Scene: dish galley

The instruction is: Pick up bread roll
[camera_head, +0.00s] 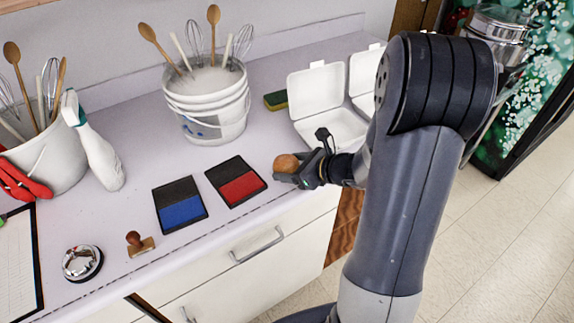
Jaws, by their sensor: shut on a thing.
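The bread roll (286,163) is round and brown. It sits between the fingertips of my gripper (296,172), which is shut on it. My gripper comes in from the right and is near the front edge of the counter (130,196). I cannot tell whether the roll is clear of the counter or touching it. The fingers hide part of the roll's lower right side.
Red (236,182) and blue (180,205) ink pads lie left of my gripper. An open white takeout box (322,95) stands behind it. A white bucket (208,115) with whisks and spoons is further back. A stamp (140,244) and spray bottle (97,150) are at left.

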